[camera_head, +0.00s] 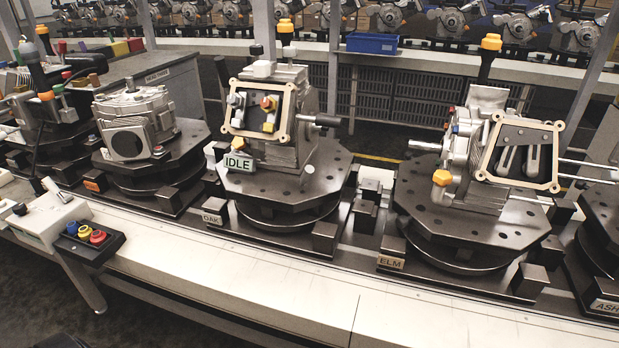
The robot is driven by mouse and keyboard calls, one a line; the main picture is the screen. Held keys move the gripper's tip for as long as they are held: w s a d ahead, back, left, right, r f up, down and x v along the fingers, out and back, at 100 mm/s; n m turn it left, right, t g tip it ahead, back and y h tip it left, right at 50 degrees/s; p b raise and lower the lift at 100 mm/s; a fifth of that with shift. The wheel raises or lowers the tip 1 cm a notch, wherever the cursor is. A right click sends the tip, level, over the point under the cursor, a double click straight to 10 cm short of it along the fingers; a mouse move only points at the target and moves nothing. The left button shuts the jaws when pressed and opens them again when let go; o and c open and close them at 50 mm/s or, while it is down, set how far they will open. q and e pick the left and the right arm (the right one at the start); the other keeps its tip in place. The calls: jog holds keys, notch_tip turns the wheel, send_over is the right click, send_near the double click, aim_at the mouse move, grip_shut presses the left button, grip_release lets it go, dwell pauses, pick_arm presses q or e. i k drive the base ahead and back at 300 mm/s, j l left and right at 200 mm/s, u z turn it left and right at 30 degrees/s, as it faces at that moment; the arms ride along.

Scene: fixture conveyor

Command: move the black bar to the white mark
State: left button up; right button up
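I cannot tell for sure which piece is the black bar, and no white mark stands out clearly. Dark bar-like parts in view are a black handle end (327,120) on the right of the fixture labelled OAK and a black post (486,68) with an orange cap on the ELM fixture. The ELM fixture's framed dark panel (518,136) holds two pale upright pieces (532,160). Neither gripper is in view.
A black button box (88,242) with blue, red and yellow buttons is at left. A blue bin (372,43) sits behind.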

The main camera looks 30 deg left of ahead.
aim_at(219, 61)
jog(key=u, duration=1)
jog(key=i+j+z, duration=0.1)
jog(key=j, duration=0.25)
jog(key=i+j+z, duration=0.1)
jog(key=i+j, duration=0.35)
jog(key=j, duration=0.35)
jog(key=i+j+z, duration=0.15)
jog(key=j, duration=0.25)
